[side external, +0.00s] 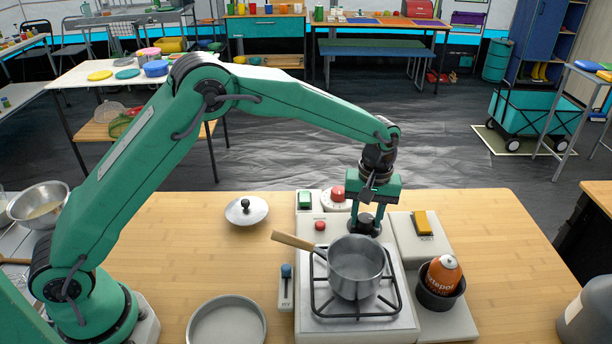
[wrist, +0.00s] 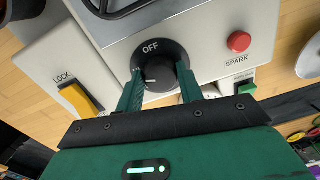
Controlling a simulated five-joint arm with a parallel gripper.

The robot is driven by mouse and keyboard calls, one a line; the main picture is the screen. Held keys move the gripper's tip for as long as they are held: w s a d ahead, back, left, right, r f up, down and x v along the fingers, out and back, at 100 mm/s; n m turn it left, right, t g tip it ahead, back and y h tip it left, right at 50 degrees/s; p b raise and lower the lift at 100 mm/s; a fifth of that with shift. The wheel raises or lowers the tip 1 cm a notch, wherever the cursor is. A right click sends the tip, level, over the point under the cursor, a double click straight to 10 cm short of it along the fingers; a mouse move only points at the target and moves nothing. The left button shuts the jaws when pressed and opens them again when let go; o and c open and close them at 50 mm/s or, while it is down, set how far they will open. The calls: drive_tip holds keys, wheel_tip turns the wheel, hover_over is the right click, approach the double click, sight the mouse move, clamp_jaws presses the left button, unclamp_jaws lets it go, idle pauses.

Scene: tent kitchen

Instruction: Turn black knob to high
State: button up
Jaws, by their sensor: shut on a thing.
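The black knob (wrist: 158,66) is on the grey stove panel below the printed word OFF in the wrist view. Its short white mark points toward the lower left, away from OFF. My gripper (wrist: 160,76) has its two green fingers on either side of the knob and is shut on it. In the side view my gripper (side external: 369,208) reaches down from above to the knob (side external: 366,226), behind the pot. The fingers and knob are partly hidden there.
A steel pot (side external: 356,263) stands on the burner grate, close in front of my gripper. A red button (wrist: 239,41) marked SPARK, a green switch (wrist: 246,88) and a yellow switch (wrist: 77,98) marked LOCK flank the knob. An orange canister (side external: 441,274) stands at right.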

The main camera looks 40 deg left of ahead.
sight(368, 218)
drive_tip(key=shift+d, duration=0.2)
drive_tip(key=o, duration=1)
drive_tip(key=shift+a, duration=0.1)
drive_tip(key=shift+r, duration=0.1)
drive_tip(key=shift+w+r, duration=0.2)
drive_tip(key=shift+r, duration=3.6)
